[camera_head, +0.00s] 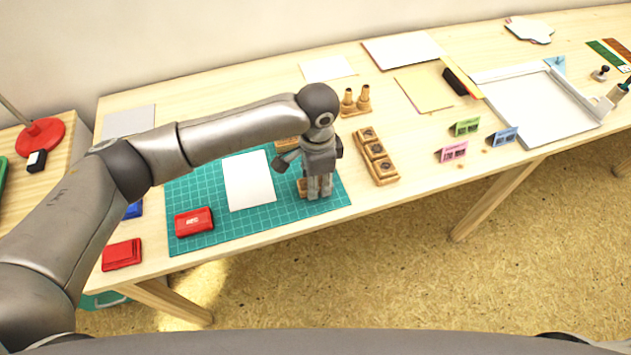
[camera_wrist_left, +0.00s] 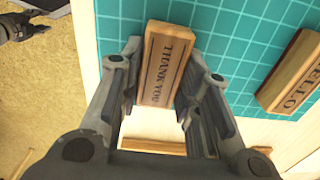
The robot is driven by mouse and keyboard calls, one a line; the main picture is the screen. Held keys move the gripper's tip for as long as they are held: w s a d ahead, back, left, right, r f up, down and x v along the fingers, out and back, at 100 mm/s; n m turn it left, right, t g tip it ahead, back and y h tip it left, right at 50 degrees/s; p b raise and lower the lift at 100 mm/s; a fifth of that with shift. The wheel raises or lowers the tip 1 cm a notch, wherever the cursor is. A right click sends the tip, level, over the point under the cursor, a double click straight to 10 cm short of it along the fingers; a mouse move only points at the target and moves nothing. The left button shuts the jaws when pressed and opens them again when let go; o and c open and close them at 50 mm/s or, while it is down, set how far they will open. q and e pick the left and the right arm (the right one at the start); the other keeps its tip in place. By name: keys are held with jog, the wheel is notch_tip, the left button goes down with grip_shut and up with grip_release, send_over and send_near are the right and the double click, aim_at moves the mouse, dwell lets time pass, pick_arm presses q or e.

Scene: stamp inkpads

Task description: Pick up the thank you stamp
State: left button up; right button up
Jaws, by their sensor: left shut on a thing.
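The thank you stamp (camera_wrist_left: 166,62) is a wooden block with THANK YOU lettering. In the left wrist view it lies between the two fingers of my left gripper (camera_wrist_left: 165,92), which is shut on it. In the head view my left gripper (camera_head: 318,193) points down at the right part of the green mat (camera_head: 245,226), and it hides most of the stamp (camera_head: 302,187). I cannot tell whether the stamp still touches the mat.
A HELLO stamp (camera_wrist_left: 292,75) lies beside it on the mat. White paper (camera_head: 248,180) and a red inkpad (camera_head: 194,221) are on the mat. A wooden stamp tray (camera_head: 376,157) stands right of the gripper, with two wooden handles (camera_head: 355,100) behind.

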pick_arm(q)
jog(key=shift+r, duration=0.1)
jog(key=shift+r, duration=0.2)
jog(key=r, duration=0.3)
jog(key=shift+s+r, duration=0.1)
jog(key=shift+s, duration=0.2)
jog(key=s+d+r, duration=0.1)
jog(key=s+r, duration=0.8)
jog(key=s, duration=0.4)
jog(key=shift+s+r, duration=0.15)
jog(key=shift+s, duration=0.05)
jog(key=shift+d, duration=0.1)
